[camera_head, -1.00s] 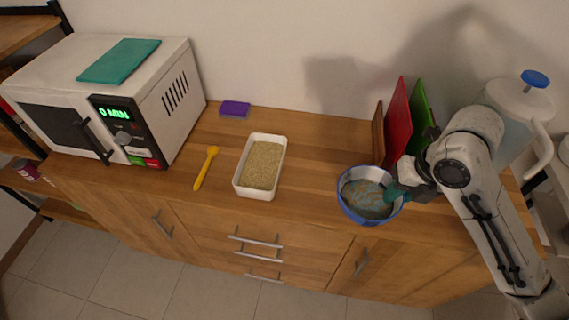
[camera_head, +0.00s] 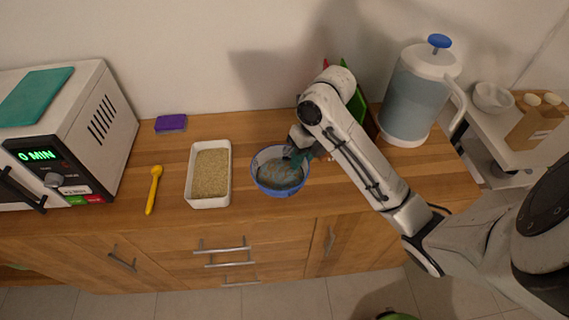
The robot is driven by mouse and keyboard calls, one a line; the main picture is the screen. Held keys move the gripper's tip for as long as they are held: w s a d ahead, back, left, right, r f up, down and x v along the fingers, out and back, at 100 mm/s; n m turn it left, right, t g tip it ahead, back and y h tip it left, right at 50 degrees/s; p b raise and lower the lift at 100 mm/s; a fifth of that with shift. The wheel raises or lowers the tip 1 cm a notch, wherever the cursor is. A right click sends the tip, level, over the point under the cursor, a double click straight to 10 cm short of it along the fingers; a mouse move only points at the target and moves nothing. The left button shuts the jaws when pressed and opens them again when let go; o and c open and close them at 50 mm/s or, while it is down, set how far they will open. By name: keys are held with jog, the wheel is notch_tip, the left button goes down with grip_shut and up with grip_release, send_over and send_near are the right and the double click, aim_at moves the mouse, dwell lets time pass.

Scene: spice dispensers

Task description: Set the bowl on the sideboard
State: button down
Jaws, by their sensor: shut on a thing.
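The blue bowl (camera_head: 280,188) with a patterned inside shows over the front part of the wooden sideboard (camera_head: 100,218), right of the white tray. My gripper (camera_head: 294,154) is shut on the bowl's back right rim. The fingers are small and partly hidden by my wrist. The bowl looks about level. I cannot tell whether its base touches the sideboard top or hangs just above it.
A white tray of grain (camera_head: 210,176), a yellow spoon (camera_head: 153,190) and a purple sponge box (camera_head: 171,123) lie left of the bowl. A microwave (camera_head: 75,130) stands far left. A water dispenser (camera_head: 416,95) and a green board (camera_head: 358,103) stand behind my arm.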

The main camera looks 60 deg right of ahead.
jog(key=w+d+f, duration=0.1)
jog(key=w+f, duration=0.3)
jog(key=w+d+f, duration=0.1)
jog(key=w+f, duration=0.1)
jog(key=shift+d+f, duration=0.1)
jog(key=shift+d, duration=0.2)
jog(key=shift+d+p+x, duration=0.2)
jog(key=shift+p+x, duration=0.1)
jog(key=shift+x, duration=0.6)
jog(key=shift+d+p+x, duration=0.15)
jog(key=shift+p+x, duration=0.1)
jog(key=shift+x, duration=0.6)
jog(key=shift+s+f, duration=0.2)
jog(key=c, duration=1.1)
grip_release()
